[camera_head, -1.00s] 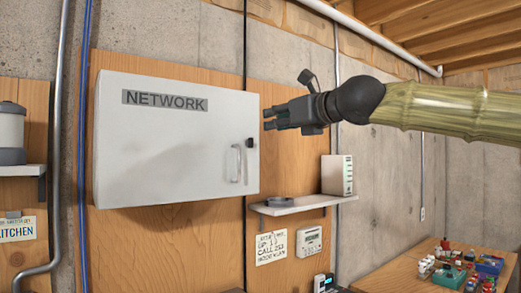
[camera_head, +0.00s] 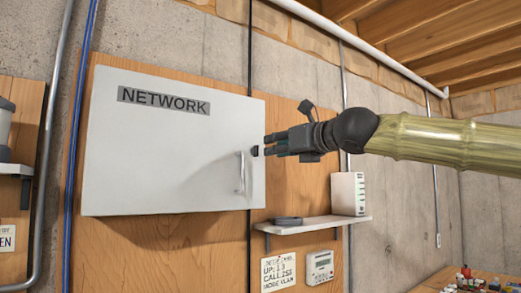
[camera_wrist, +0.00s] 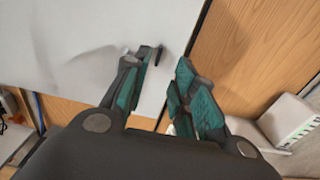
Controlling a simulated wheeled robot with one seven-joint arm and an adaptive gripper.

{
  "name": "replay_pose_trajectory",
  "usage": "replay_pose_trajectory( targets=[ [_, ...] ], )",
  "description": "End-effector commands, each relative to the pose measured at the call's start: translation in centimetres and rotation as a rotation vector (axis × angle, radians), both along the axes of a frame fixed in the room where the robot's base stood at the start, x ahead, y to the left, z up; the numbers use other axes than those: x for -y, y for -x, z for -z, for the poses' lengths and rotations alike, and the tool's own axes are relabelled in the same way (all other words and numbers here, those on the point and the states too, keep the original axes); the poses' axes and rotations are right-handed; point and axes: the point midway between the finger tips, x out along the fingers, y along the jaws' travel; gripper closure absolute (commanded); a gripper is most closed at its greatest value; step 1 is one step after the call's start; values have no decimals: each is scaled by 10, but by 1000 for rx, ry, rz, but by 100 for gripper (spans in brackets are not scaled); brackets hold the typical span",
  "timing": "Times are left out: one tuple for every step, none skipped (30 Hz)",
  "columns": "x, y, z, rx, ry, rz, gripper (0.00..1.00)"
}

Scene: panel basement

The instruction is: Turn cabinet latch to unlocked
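The white cabinet labelled NETWORK (camera_head: 150,155) hangs on a wooden panel with its door closed. Its small black latch (camera_head: 255,151) is at the door's right edge, beside the upper end of the pale handle (camera_head: 241,172). A small dark piece that looks like the latch (camera_wrist: 159,54) shows just beyond the fingertips in the wrist view. My gripper (camera_head: 268,145) is at the latch's right, very close to it; contact cannot be told. The wrist view shows my gripper (camera_wrist: 165,75) open, its teal-padded fingers apart with nothing between them. The latch's exact angle is too small to read.
A shelf (camera_head: 312,224) below my gripper holds a white box with green lights (camera_head: 347,193) and a dark flat object (camera_head: 287,221). A note and a meter (camera_head: 320,266) are below it. A cluttered table (camera_head: 470,278) is at lower right. Space directly under my gripper is open.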

Motion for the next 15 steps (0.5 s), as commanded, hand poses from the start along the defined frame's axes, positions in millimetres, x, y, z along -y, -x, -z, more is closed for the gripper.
replay_pose_trajectory(
  targets=[
    [-7,-8,-1,-2,1,-1,73],
    [-10,-12,0,-2,1,-1,73],
    [-13,-17,-1,-1,1,-1,73],
    [-16,-21,-1,-1,1,-2,73],
    [-20,-25,-1,-1,1,-2,73],
    [-23,-30,-1,-1,2,-2,73],
    [-26,-34,-1,-1,1,-2,73],
    [-28,-37,-1,-1,1,-2,73],
    [-32,-41,-1,-1,0,-3,73],
    [-34,-44,-1,-1,0,-3,73],
    [-36,-46,-1,-1,1,-3,73],
    [-38,-50,-1,-1,1,-3,73],
    [-39,-52,0,-1,1,-3,73],
    [-41,-53,0,-1,1,-3,73],
    [-42,-55,0,1,1,-4,73]
  ],
)
